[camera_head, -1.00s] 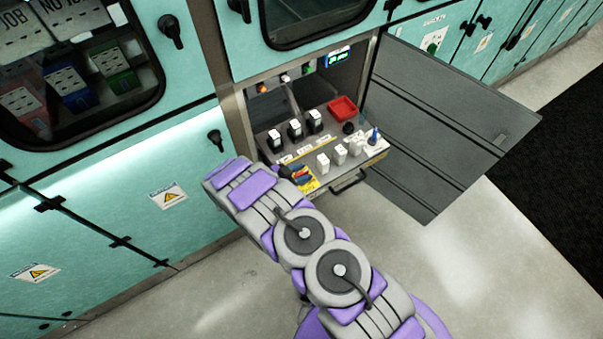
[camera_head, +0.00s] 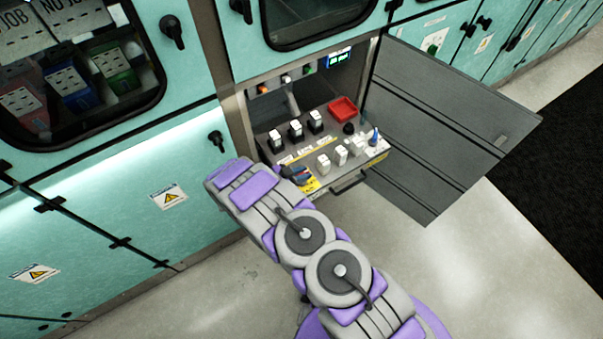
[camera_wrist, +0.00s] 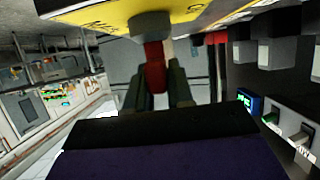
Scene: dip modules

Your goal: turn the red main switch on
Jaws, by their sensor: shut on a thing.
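The red main switch (camera_wrist: 155,68) shows in the wrist view as a red handle on a grey base, below a yellow plate (camera_wrist: 105,14). My gripper (camera_wrist: 158,88) has one finger on each side of the red handle and is shut on it. In the head view my gripper (camera_head: 297,175) is at the front left corner of the pulled-out control panel (camera_head: 325,170), by the yellow label (camera_head: 311,186). There the switch is mostly hidden by the fingers, and its exact angle cannot be told.
Several black and white switches (camera_head: 295,130) stand on the panel, with a red tray (camera_head: 343,109) behind. A blue-tipped knob (camera_head: 374,136) is at the right. An open grey door (camera_head: 450,130) hangs to the right. The floor in front (camera_head: 440,270) is clear.

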